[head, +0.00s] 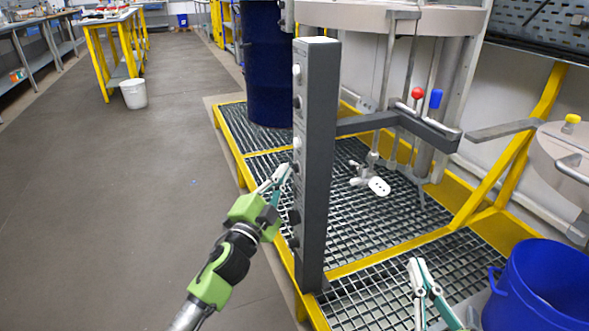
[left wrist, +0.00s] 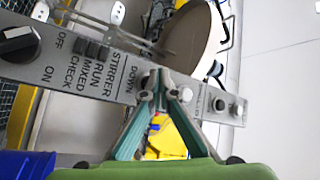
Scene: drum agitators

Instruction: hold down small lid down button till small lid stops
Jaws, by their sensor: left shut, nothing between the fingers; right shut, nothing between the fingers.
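The dark grey control post (head: 317,170) stands upright in the middle of the head view, with knobs and buttons down its left face. My left gripper (head: 284,171) is shut with its fingertips close to that face. In the left wrist view, the fingertips (left wrist: 161,84) are at a button by the word DOWN on the panel (left wrist: 60,60). They hide part of the button and lettering, so I cannot tell whether they press it. A beige round lid (head: 565,160), apparently the small one, is at the right edge. My right gripper (head: 415,268) is shut and empty above the grating.
A blue bucket (head: 540,285) stands at lower right, near my right gripper. A dark blue drum (head: 265,65) stands behind the post. A larger beige lid (head: 350,15) is at the top.

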